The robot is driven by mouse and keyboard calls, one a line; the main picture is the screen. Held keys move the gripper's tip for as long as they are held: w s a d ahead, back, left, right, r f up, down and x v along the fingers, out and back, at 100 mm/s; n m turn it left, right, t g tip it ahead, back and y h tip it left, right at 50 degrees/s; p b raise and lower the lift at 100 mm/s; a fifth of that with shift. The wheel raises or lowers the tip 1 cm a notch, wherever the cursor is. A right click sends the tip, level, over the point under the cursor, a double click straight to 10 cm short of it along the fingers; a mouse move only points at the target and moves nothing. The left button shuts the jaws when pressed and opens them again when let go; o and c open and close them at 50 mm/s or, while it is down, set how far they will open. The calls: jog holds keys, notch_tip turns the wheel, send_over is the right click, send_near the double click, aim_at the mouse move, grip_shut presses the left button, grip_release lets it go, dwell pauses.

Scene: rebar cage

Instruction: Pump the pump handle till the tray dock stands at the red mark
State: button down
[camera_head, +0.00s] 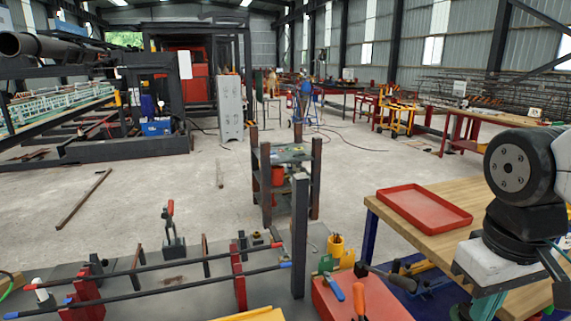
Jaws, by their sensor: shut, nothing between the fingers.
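A lever with a red grip (170,208) stands upright on a dark block (174,248) at the back of the grey bench; it looks like the pump handle, but I cannot be sure. A dark post-framed stand with shelves (285,153) is at the middle and may be the tray dock. Something red (277,175) shows inside it; I cannot make out a distinct red mark or its height against it. My arm is at the right edge, over the wooden table, well apart from the lever. My gripper is not visible in this view.
A red tray (425,207) lies on the wooden table (510,185), its inside empty. Long dark bars (150,262) cross the grey bench on red supports. A dark upright post (299,235) and a red box with tools (365,300) stand between. The concrete floor behind is mostly open.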

jog(key=shift+s+f+m+t+y, duration=0.15)
jog(key=shift+s+m, duration=0.3)
jog(key=shift+s, duration=0.45)
jog(key=shift+s+m+t+y, duration=0.2)
jog(key=shift+s+m, duration=0.25)
jog(key=shift+s, duration=0.45)
dwell(1.1)
